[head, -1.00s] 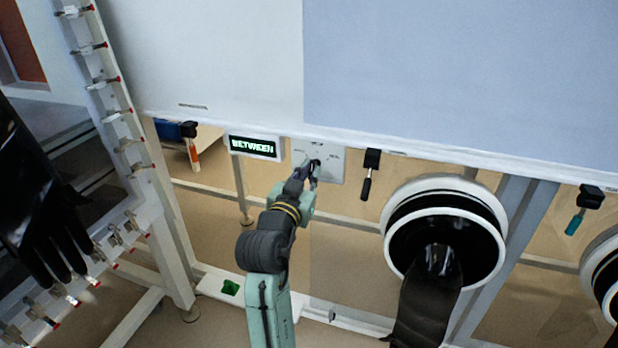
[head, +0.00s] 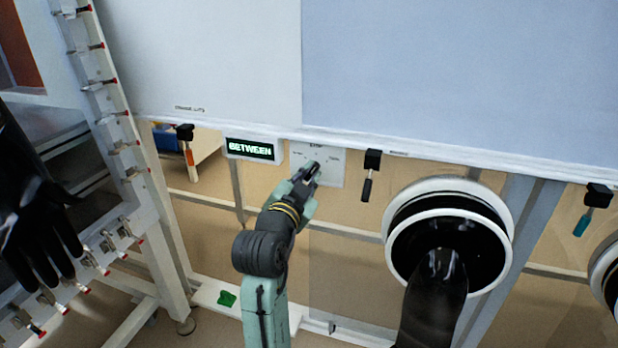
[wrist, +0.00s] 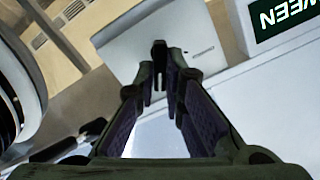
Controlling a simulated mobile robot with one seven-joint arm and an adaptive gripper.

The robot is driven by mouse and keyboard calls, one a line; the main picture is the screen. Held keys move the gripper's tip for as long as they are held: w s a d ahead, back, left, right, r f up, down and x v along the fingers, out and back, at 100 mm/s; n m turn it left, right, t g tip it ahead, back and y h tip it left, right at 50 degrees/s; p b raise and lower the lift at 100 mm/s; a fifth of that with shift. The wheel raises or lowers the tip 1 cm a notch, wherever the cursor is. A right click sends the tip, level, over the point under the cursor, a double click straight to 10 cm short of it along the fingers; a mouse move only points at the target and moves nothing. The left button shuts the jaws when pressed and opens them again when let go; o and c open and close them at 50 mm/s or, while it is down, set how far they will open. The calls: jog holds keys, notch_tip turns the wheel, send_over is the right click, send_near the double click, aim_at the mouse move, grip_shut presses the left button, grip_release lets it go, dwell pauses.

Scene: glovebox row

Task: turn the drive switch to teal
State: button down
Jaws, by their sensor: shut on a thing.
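The drive switch is a small dark knob on a pale panel (head: 329,178) under the cabinet's lower edge; the panel also fills the middle of the wrist view (wrist: 189,48). My gripper (head: 311,170) is at this panel, with its fingers shut on the dark knob (wrist: 159,52). The fingers hide most of the knob in the head view. The panel's small labels are too blurred to read for colour names. A display (head: 251,149) left of the panel reads "BETWEEN" in green letters; part of it shows in the wrist view (wrist: 284,18).
A black-handled lever (head: 368,178) hangs right of the panel. A large round white-rimmed glove port (head: 398,215) with a black glove is farther right. An orange-handled lever (head: 188,148) and a teal-handled one (head: 584,222) hang at far left and far right.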

jog(key=c, duration=1.7)
grip_release()
jog(key=v, duration=0.7)
jog(key=shift+s, duration=0.25)
jog(key=shift+a+r, duration=0.1)
jog(key=shift+a, duration=0.05)
